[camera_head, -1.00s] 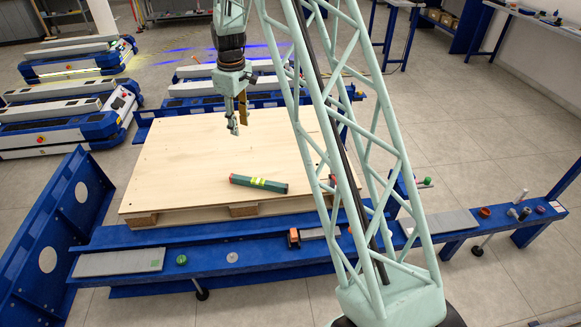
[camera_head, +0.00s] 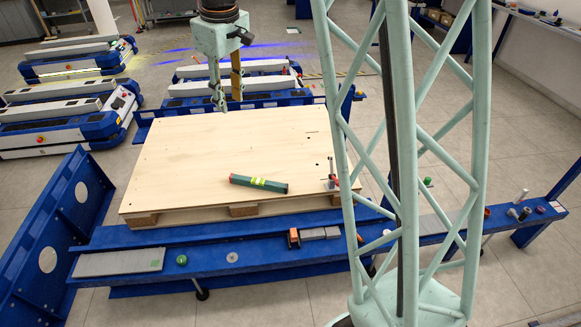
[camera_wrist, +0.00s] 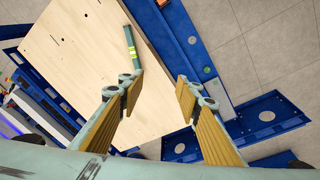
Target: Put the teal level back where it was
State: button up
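The teal level (camera_head: 258,183), with a yellow-green band, lies on the light wooden board of the pallet (camera_head: 190,160), close to its front edge. It also shows in the wrist view (camera_wrist: 131,45), beyond the left finger. My gripper (camera_head: 229,98) hangs above the board, behind and slightly left of the level in the head view. Its fingers are apart with nothing between them, as the wrist view (camera_wrist: 158,90) shows. The gripper does not touch the level.
A blue beam (camera_head: 245,255) runs along the front with a grey pad (camera_head: 120,262), a green knob (camera_head: 182,260) and an orange-black tool (camera_head: 294,238) on it. A small red-tipped item (camera_head: 333,184) stands at the board's right edge. My lattice mast hides part of the right side.

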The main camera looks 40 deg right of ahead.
jog(key=s+a+r+m+t, duration=0.1)
jog(key=s+a+r, duration=0.2)
jog(key=s+r, duration=0.55)
jog(key=s+a+r+m, duration=0.1)
jog(key=s+a+r, duration=0.3)
jog(key=s, duration=0.9)
jog(key=s+a+m, duration=0.1)
jog(key=s+a, duration=0.1)
jog(key=s, duration=1)
jog(key=s+a+m+t, duration=0.1)
jog(key=s+a, duration=0.1)
jog(key=s, duration=1)
jog(key=shift+s+f, duration=0.15)
